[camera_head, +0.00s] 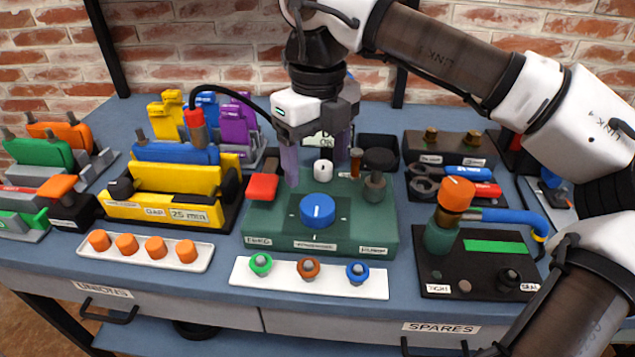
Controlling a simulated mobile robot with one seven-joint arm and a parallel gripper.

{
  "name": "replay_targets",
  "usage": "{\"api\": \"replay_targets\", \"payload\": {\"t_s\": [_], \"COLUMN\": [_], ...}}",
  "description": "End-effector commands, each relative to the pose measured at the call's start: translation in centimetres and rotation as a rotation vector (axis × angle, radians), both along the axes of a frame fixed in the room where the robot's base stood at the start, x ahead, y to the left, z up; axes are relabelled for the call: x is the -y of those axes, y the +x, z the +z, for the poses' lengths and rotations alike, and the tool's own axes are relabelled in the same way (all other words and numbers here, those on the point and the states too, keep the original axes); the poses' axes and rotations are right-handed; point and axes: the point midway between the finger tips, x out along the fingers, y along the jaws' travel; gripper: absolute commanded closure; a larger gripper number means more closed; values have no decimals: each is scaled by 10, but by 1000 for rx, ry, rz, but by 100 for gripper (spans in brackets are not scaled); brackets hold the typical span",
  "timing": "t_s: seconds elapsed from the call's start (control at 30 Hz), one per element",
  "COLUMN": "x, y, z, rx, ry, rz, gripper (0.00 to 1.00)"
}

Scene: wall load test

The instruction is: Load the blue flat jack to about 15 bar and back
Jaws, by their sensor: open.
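A blue flat block (176,153), which looks like the blue flat jack, sits in the yellow frame (165,205) labelled "GAP 25 mm". A red-capped coupling (196,127) stands on it, with a black hose leading toward my gripper.
Coloured jacks stand in racks at left and behind the yellow frame. Orange caps fill a white tray (199,262); coloured rings sit on a white strip (241,274). At right, a black board (475,285) holds an orange-topped fitting (456,195) with a blue hose.

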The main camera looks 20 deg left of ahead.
Motion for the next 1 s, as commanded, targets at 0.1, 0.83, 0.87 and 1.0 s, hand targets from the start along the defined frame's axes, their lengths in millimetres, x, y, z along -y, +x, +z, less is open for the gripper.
{"api": "replay_targets", "payload": {"t_s": [0.1, 0.83, 0.87, 1.0], "x": [0, 0, 0, 0], "y": [0, 0, 0, 0], "z": [25, 51, 51, 51], "rx": [2, 0, 0, 0], "ry": [1, -1, -1, -1], "rz": [-1, 0, 0, 0], "gripper": [27, 27, 27, 27]}}
